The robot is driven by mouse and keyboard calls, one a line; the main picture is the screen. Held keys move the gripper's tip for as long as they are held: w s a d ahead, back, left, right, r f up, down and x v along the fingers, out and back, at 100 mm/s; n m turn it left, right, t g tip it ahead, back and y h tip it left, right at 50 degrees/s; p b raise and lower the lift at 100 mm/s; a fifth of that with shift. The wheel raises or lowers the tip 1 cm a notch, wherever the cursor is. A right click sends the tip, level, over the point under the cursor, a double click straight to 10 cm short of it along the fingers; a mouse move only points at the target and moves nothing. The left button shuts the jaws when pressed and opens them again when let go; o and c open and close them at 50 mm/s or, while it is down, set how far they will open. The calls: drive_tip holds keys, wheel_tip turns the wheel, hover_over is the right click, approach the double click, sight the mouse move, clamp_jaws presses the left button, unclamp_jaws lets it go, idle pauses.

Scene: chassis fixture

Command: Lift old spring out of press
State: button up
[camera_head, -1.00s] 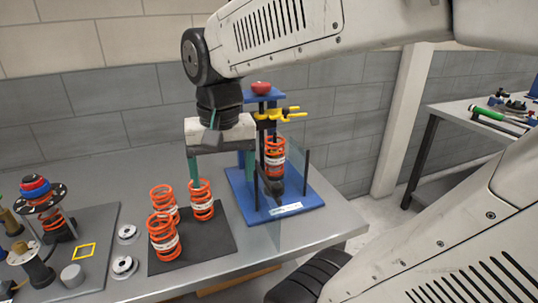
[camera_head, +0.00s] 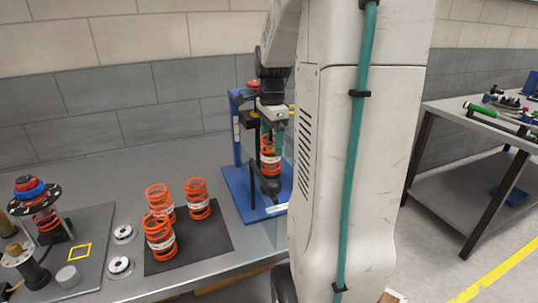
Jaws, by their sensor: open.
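The old spring (camera_head: 269,163), orange with a white label band, stands upright in the blue press (camera_head: 238,190) at the back of the bench. My gripper (camera_head: 271,146) points down inside the press frame. Its teal fingers are open, at the upper part of the spring, seemingly one on each side. Whether they touch the spring is too small to tell. My arm hides the right side of the press.
Several similar orange springs (camera_head: 160,235) stand on a dark mat (camera_head: 216,238) left of the press. Two small metal discs (camera_head: 120,266) lie beside it. A strut assembly (camera_head: 38,205) stands at the far left. A second table (camera_head: 450,185) is at the right.

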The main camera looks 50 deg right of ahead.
sight(271, 149)
wheel_tip(271, 149, down, 4)
drive_tip(key=shift+a+r, duration=0.15)
drive_tip(key=shift+r, duration=0.05)
drive_tip(key=c, duration=1.3)
drive_tip(key=shift+c, duration=0.2)
drive_tip(key=shift+r, duration=0.15)
wheel_tip(271, 149, up, 10)
drive_tip(key=shift+f, duration=0.1)
drive_tip(key=shift+r, duration=0.3)
